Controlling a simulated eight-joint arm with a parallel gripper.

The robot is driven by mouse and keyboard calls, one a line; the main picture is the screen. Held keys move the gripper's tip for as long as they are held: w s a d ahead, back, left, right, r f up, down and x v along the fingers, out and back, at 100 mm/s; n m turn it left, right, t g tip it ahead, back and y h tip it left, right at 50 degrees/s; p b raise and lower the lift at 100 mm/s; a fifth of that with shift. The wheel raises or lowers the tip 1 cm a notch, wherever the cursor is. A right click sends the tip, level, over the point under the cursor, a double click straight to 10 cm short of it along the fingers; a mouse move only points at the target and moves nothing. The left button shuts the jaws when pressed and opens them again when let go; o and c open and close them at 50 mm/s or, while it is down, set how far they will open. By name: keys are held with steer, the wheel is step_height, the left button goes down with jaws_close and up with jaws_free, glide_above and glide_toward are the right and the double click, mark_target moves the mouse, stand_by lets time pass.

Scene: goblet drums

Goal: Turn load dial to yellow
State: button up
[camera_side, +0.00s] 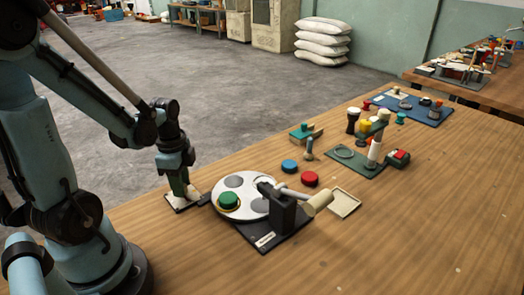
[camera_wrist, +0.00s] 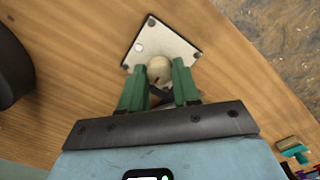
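The load dial shows in the wrist view as a round cream knob (camera_wrist: 159,69) with a small red mark on its near side. It sits on a pale, dark-edged plate (camera_wrist: 172,42). My gripper (camera_wrist: 160,66) has its two green fingers on either side of the knob, close to it. I cannot tell whether they press on it. In the side view my gripper (camera_side: 180,188) points down at the plate (camera_side: 178,205), left of the turntable. No yellow mark is visible on the dial; part of the plate is hidden by the fingers.
Right of the dial is a white round turntable (camera_side: 258,207) with a green puck (camera_side: 229,200) and a dark clamp (camera_side: 284,212). Blue (camera_side: 289,166) and red (camera_side: 310,179) pucks stand behind it. The table's front right is clear.

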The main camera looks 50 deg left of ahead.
steer(key=c, duration=0.4)
steer(key=shift+o, duration=0.2)
steer(key=shift+n, duration=0.4)
steer(key=n, duration=0.3)
steer(key=shift+n, duration=0.4)
steer(key=n, duration=0.3)
steer(key=shift+n, duration=0.3)
steer(key=n, duration=0.5)
steer(key=shift+n, duration=2.4)
